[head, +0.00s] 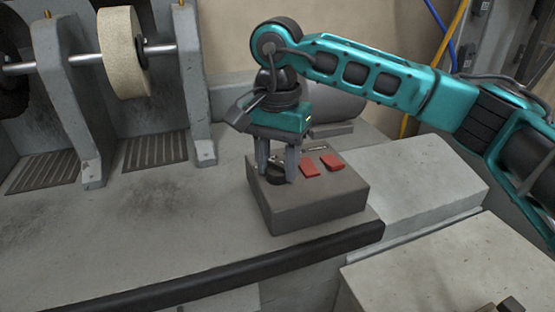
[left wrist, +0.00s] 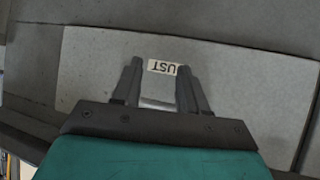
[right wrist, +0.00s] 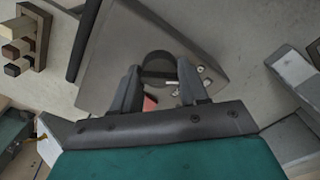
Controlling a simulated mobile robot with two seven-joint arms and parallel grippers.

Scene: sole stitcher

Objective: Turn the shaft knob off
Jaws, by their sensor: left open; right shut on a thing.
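The dark round shaft knob (right wrist: 158,60) sits on top of a grey control box (head: 318,204). In the head view the knob (head: 275,175) is partly hidden by the gripper fingers. My right gripper (head: 277,179) points down over the left part of the box, its fingers on either side of the knob and shut on it. It also shows in the right wrist view (right wrist: 160,68). My left gripper (left wrist: 160,68) is open and empty, facing a pale grey panel. Which way the knob is turned cannot be told.
Two red switches (head: 310,169) (head: 332,161) lie right of the knob on the box. A pale grinding wheel (head: 118,55) on a shaft stands at the back left. A label (left wrist: 165,67) shows upside down on the pale panel (left wrist: 225,80). The bench front is clear.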

